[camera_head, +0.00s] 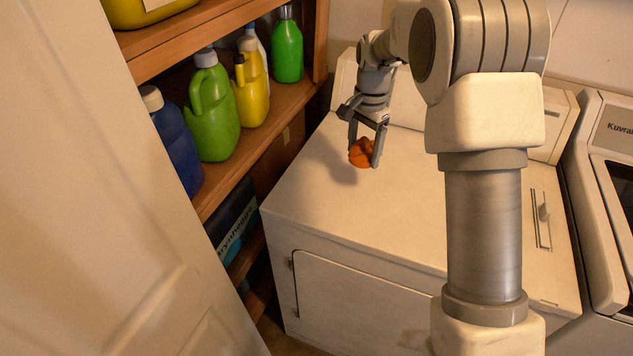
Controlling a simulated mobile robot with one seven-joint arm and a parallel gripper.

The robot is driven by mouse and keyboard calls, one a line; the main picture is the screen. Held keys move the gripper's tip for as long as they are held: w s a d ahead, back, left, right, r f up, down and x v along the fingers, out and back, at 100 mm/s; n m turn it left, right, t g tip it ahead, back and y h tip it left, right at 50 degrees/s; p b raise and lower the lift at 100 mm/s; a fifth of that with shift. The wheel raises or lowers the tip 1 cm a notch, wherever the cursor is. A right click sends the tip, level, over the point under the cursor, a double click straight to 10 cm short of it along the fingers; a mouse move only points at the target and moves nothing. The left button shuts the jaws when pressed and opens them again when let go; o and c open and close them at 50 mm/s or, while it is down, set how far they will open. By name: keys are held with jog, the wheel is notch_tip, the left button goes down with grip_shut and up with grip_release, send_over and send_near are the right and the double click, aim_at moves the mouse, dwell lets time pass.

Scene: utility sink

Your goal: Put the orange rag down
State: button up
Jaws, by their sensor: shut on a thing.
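The orange rag (360,153) is a small crumpled bundle between the fingers of my gripper (364,150). My gripper points down and is shut on the rag. It is over the back left part of the white dryer top (400,215). A shadow lies on the top just left of and below the rag. I cannot tell whether the rag touches the surface or hangs slightly above it.
A wooden shelf (262,133) on the left holds a blue bottle (177,145), green jugs (211,115) and a yellow jug (250,90). A pale door (90,200) fills the left foreground. Another white appliance (605,150) stands at right. The dryer top is mostly clear.

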send_over(318, 186)
notch_tip(318, 186, down, 6)
jog(key=shift+s+f+p, duration=0.1)
jog(key=shift+f+p, duration=0.05)
jog(key=shift+p, duration=0.2)
jog(key=shift+f, duration=2.15)
jog(key=o, duration=1.1)
notch_tip(318, 186, up, 12)
jog(key=shift+s+d+r, duration=0.1)
jog(key=shift+r, duration=0.15)
